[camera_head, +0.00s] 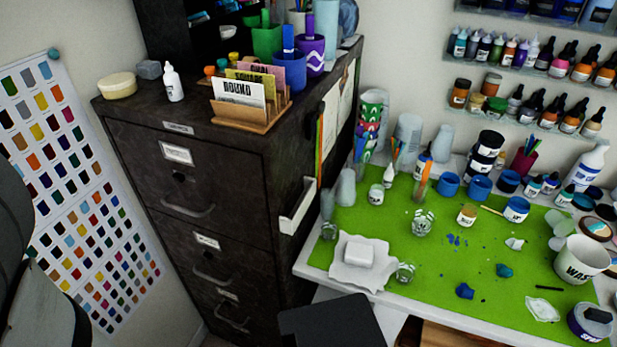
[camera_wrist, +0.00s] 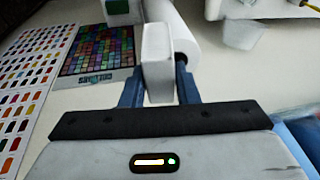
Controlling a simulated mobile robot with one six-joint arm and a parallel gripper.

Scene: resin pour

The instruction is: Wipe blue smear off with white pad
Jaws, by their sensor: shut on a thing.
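My gripper (camera_wrist: 158,72) is shut on a white block-shaped pad (camera_wrist: 157,45), held upright between its two blue-grey fingers in the wrist view. The gripper does not show in the head view. Another white block (camera_head: 359,253) lies on a crumpled white sheet (camera_head: 347,277) at the front left of the green mat (camera_head: 400,215) in the head view. Blue patches lie on the mat: small specks (camera_head: 455,240), a blue blob (camera_head: 465,291) and a teal-blue blob (camera_head: 503,270). I cannot tell which is the smear. No blue smear is clear in the wrist view.
Glass jars (camera_head: 423,222), blue-rimmed pots (camera_head: 480,187) and a white waste cup (camera_head: 581,260) crowd the mat. A dark filing cabinet (camera_head: 190,235) stands left of the table. The wrist view shows a colour chart (camera_wrist: 98,48) and a white roll (camera_wrist: 178,28) beyond the pad.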

